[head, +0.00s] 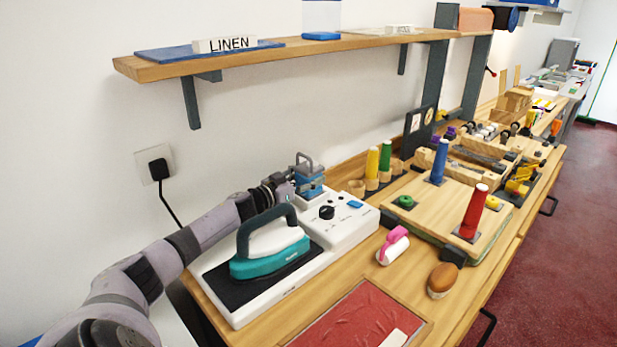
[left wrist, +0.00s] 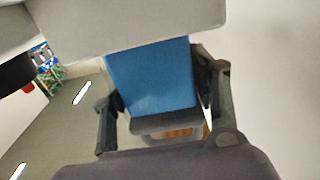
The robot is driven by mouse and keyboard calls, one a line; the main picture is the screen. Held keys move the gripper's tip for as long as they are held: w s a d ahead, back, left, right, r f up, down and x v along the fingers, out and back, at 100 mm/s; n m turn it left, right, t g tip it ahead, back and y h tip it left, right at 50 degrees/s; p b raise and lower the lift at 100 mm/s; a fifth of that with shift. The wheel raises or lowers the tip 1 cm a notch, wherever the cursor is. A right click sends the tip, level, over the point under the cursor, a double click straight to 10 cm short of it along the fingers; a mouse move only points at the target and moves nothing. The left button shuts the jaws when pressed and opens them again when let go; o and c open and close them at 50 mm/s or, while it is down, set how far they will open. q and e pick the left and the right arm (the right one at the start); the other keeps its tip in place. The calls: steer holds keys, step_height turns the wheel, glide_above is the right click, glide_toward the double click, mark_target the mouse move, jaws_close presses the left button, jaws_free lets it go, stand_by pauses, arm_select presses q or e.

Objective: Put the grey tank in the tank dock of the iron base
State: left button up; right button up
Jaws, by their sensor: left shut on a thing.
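The iron base (head: 345,236) is white with a black pad, a dial and a blue button, and stands at the near left of the counter. A teal iron (head: 268,255) rests on its pad. My left gripper (head: 297,183) is shut on the tank (head: 310,187), at the base's far end by the wall. The tank shows a blue body with a grey handle on top. In the left wrist view the blue body (left wrist: 152,78) sits between the two fingers (left wrist: 160,110). The dock is hidden, and I cannot tell whether the tank touches the base. My right gripper is out of view.
A wall shelf (head: 290,52) with a LINEN block (head: 224,44) hangs above the arm.

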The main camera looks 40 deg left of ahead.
arm_select(q)
steer(key=o, duration=1.4)
steer(key=shift+s+d+f, duration=0.1)
steer(key=shift+d+f, duration=0.15)
steer(key=shift+f, duration=0.55)
steer(key=shift+c, duration=0.2)
steer(key=shift+r, duration=0.25)
steer(key=s+a+r, duration=0.1)
steer(key=s, duration=1)
steer(key=shift+s+a+r, duration=0.25)
steer(key=shift+s+a, duration=0.05)
steer(key=shift+s, duration=0.05)
